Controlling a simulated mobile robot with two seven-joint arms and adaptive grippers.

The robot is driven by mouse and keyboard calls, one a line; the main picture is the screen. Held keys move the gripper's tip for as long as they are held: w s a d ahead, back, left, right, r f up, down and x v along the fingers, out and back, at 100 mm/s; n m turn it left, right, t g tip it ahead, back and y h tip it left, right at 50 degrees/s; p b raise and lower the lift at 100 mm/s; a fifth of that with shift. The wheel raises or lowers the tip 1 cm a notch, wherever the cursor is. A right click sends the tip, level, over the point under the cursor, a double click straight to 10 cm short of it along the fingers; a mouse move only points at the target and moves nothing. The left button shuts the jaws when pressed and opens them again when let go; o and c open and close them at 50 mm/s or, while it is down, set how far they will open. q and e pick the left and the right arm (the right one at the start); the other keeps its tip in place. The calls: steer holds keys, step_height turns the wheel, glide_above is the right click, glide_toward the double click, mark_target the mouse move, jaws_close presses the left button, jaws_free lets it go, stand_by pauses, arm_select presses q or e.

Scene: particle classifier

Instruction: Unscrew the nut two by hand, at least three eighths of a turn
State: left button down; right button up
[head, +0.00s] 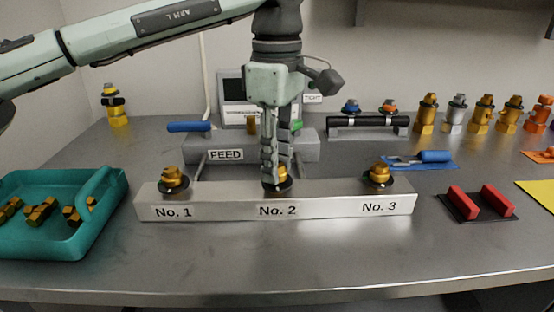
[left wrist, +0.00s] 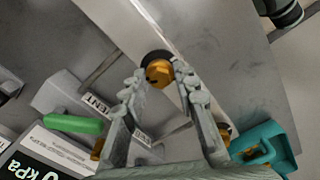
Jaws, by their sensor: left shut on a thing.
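A metal bar (head: 330,202) on the table carries three brass nuts on dark round bases, labelled No. 1, No. 2 and No. 3. My left gripper (head: 275,180) points straight down over the No. 2 position and is shut on nut two (head: 275,187), which is partly hidden by the fingers. In the left wrist view nut two (left wrist: 158,73) sits between the two fingertips, still on its dark base. Nut one (head: 173,176) and nut three (head: 378,173) stand free on either side. My right gripper is in neither view.
A teal tray (head: 108,222) with brass parts stands at the left. Behind the bar is the FEED block (head: 300,148) with a blue handle (head: 189,127). Red blocks (head: 463,201) on a dark pad lie at the right. The table front is clear.

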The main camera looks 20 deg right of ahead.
arm_select(q)
steer(key=shift+f+n, duration=0.15)
steer(key=shift+n, duration=0.45)
steer(key=shift+s, duration=0.1)
steer(key=c, duration=1.2)
jaws_free()
steer(key=shift+o, duration=0.2)
step_height(320, 180, up, 12)
